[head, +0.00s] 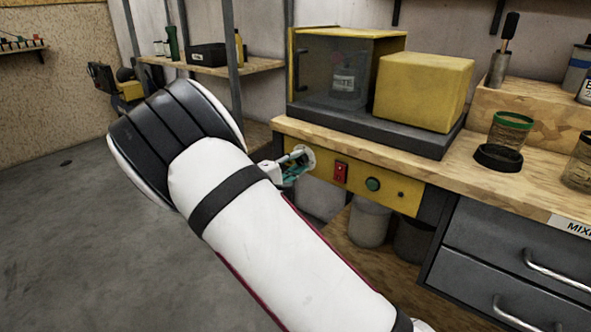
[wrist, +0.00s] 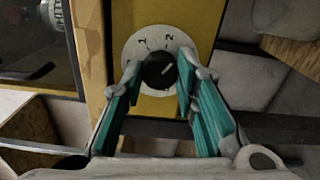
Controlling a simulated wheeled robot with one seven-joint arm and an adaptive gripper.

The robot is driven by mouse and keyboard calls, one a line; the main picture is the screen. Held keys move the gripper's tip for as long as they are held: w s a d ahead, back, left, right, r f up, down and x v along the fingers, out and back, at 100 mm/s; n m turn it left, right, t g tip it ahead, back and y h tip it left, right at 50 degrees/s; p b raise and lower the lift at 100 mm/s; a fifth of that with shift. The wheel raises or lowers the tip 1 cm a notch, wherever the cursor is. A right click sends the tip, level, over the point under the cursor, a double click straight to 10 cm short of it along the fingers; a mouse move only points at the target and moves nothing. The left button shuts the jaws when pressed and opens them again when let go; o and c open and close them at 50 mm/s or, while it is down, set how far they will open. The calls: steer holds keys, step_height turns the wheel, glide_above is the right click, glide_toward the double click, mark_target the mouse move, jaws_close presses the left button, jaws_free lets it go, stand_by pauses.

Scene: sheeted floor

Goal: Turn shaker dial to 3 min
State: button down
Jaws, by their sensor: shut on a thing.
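The shaker dial is a black knob (wrist: 160,69) on a round white face (wrist: 144,46) in the wrist view. A white pointer line on the knob slants to the upper right; the face's marks are too small to read surely. My gripper (wrist: 159,75) is shut on the knob, with one teal-backed finger on each side. In the head view, my gripper (head: 292,169) reaches the white dial face (head: 308,155) at the left end of the yellow panel (head: 322,170). The knob is hidden there. The shaker (head: 346,76) stands above, with a can behind its dark window.
A red switch (head: 341,172) and a green button (head: 373,184) sit right of the dial. A yellow block (head: 424,92) stands on the dark base. Jars and a black lid (head: 498,158) stand on the bench at right.

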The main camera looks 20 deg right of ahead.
steer(key=m+b, duration=0.4)
steer(key=shift+f, duration=0.25)
steer(key=shift+m+b, duration=0.6)
steer(key=shift+b, duration=0.25)
steer(key=shift+r, duration=0.15)
steer(key=c, duration=1.2)
jaws_free()
steer(key=shift+c, duration=0.2)
steer(key=v, duration=1.2)
steer(key=shift+m, duration=0.3)
